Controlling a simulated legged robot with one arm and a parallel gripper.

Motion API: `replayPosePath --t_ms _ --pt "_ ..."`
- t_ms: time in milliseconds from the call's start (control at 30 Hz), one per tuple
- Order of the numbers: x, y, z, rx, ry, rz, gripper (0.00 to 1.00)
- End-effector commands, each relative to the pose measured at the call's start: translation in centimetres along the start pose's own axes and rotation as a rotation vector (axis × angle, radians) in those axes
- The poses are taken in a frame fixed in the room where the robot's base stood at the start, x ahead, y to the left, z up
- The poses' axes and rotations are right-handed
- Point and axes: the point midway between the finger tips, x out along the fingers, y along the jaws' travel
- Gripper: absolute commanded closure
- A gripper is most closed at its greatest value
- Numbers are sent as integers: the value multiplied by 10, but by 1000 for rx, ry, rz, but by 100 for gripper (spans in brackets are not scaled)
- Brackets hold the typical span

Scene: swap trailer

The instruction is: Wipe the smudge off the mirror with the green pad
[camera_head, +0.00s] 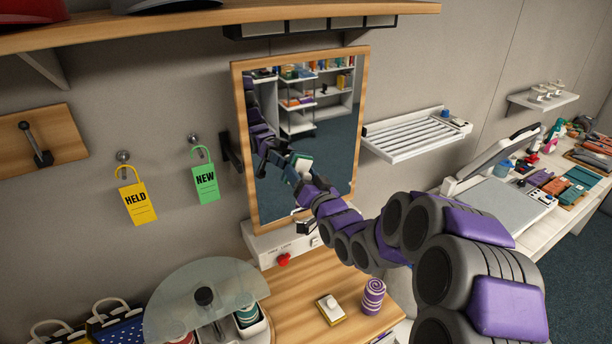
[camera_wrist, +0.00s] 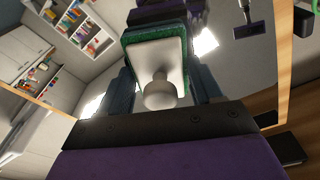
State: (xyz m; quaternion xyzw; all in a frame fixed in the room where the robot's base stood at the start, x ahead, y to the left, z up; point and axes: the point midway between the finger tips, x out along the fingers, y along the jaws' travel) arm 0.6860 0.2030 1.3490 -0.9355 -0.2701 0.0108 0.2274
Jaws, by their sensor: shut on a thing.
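The wood-framed mirror (camera_head: 335,135) hangs on the wall; its glass fills much of the wrist view (camera_wrist: 235,75). My gripper (camera_wrist: 163,88) is shut on the knob of the green pad (camera_wrist: 130,38), which has a white back and a green rim. In the head view the pad (camera_head: 301,164) is in front of the mirror's lower middle, close to the glass, with my arm reaching in from the right. I cannot tell whether it touches the glass. The reflection of my arm shows in the mirror. I cannot make out the smudge; the pad or arm may hide it.
Below the mirror is a wooden counter (camera_head: 285,319) with a purple-striped cylinder (camera_head: 373,296) and a small white-knobbed block (camera_head: 329,309). A red button (camera_head: 283,260) sits under the frame. A slatted white rack (camera_head: 415,133) is right; yellow (camera_head: 138,203) and green tags (camera_head: 205,183) hang left.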

Motion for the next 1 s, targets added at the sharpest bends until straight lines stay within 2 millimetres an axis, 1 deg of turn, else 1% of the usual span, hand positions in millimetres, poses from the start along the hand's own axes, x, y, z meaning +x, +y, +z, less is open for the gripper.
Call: replayPosePath --t_ms 133,233,800,1000 --pt "0 -1 0 0 0 -2 59" --pt "-4 0 -1 0 1 -1 59" --pt "-54 2 -7 1 1 1 59" --pt "-60 0 -7 1 -1 0 59"
